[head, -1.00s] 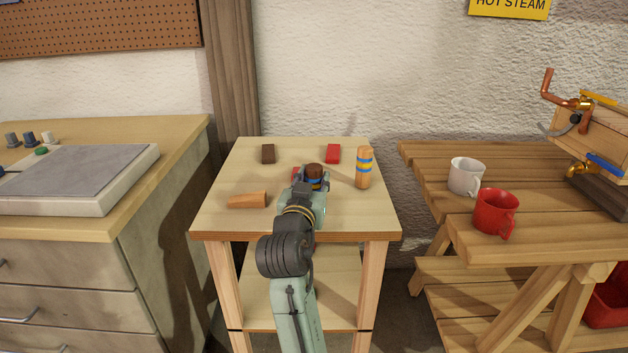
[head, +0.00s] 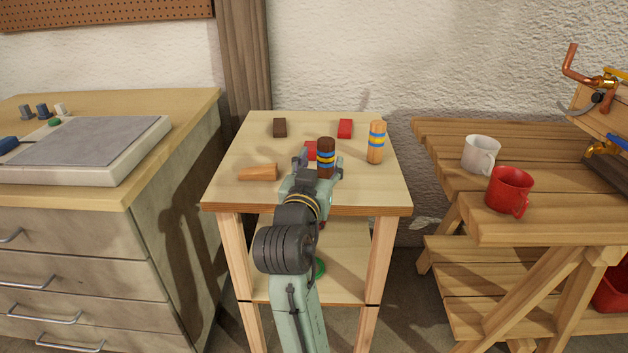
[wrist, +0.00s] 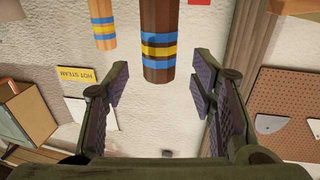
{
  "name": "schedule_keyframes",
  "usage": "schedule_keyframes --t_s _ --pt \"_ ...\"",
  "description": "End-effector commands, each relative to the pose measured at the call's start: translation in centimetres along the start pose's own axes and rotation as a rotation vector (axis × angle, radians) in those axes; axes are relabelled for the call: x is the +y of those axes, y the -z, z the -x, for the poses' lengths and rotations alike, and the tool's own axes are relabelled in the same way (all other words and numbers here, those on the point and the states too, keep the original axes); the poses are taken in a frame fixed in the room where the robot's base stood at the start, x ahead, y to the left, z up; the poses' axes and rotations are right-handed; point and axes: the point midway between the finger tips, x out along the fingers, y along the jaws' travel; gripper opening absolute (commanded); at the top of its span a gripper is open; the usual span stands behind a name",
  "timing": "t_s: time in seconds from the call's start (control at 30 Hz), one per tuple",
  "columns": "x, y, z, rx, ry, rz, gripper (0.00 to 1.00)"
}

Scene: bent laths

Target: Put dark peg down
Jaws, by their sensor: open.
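The dark peg (head: 326,158) is dark brown with blue and yellow bands. It stands upright on the small wooden table (head: 232,192). My gripper (head: 318,168) is open at the near side of the peg, and its fingers stand apart. In the wrist view the dark peg (wrist: 160,45) shows beyond the open fingertips (wrist: 158,90), with a clear gap between fingers and peg. The light peg (head: 376,143), with similar bands, stands upright to the right; it also shows in the wrist view (wrist: 102,22).
A plain wooden piece (head: 258,172) lies at the table's left. A dark block (head: 280,128) and a red block (head: 345,128) lie at the back; another red block (head: 310,150) is partly hidden behind my gripper. A white mug (head: 480,154) and red mug (head: 508,188) stand on the right bench.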

Motion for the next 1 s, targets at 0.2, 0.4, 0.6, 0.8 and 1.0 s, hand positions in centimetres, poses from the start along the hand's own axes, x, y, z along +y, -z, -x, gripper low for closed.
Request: schedule_keyframes --t_s 0.2,0.4,0.6,0.8,1.0 --pt "0.0 -0.7 4.2 0.006 0.000 -0.001 0.51" --pt "0.0 -0.4 5.6 0.005 0.000 0.000 0.51" --pt "0.0 -0.2 6.4 0.002 0.000 0.000 0.51" --pt "0.0 0.0 6.7 -0.001 0.000 0.000 0.51" --pt "-1.0 0.5 6.8 0.020 0.027 0.003 0.51"
